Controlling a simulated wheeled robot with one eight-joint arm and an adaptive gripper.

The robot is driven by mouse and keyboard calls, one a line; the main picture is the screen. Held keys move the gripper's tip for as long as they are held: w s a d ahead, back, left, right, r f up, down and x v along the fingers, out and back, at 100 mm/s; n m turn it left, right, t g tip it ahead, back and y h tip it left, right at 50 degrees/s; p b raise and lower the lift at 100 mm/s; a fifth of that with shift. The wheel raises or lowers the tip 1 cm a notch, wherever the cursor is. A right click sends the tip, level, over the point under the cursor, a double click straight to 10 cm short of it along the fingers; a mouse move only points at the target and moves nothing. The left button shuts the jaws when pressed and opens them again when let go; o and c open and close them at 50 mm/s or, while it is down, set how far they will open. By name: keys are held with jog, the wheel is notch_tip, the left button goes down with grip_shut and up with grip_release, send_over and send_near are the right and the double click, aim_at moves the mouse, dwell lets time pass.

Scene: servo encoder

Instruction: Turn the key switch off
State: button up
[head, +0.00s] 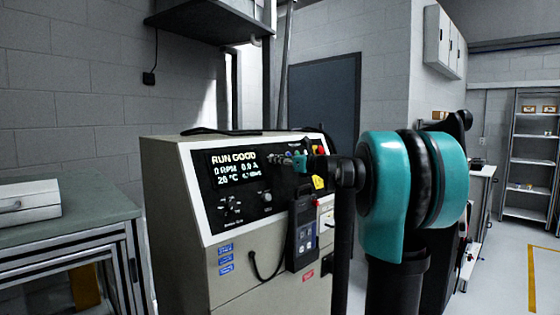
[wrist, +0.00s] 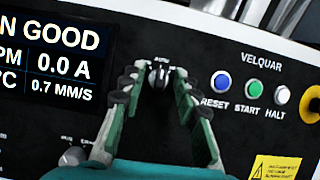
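A control panel (head: 240,190) on a beige cabinet carries a lit display reading "RUN GOOD". In the wrist view a small dark switch with a light collar (wrist: 158,76), apparently the key switch, sits right of the display. A small label above it is too blurred to read surely. My gripper (wrist: 155,88) is open, with one finger on each side of this switch and a visible gap to each. In the head view my gripper (head: 290,161) is at the panel's upper part and hides the switch there.
Blue reset (wrist: 221,81), green start (wrist: 253,88) and white halt (wrist: 282,94) buttons lie close right of the fingers. A yellow-based button (wrist: 312,103) is at the right edge. A handheld device (head: 302,235) hangs on the cabinet front. A workbench (head: 70,228) stands left.

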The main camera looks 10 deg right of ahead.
grip_shut()
jog(key=shift+n, duration=0.5)
jog(key=n+g+y, duration=0.1)
jog(key=n, duration=0.2)
jog(key=shift+w+d+n+g+y, duration=0.1)
jog(key=shift+d+n+g+y, duration=0.05)
jog(key=shift+n+g+y, duration=0.2)
jog(key=n+g, duration=0.1)
jog(key=n, duration=0.2)
jog(key=n+g+y, duration=0.1)
jog(key=n+g, duration=0.1)
jog(key=n, duration=0.1)
jog(key=shift+r+n, duration=0.1)
jog(key=shift+n, duration=0.25)
grip_release()
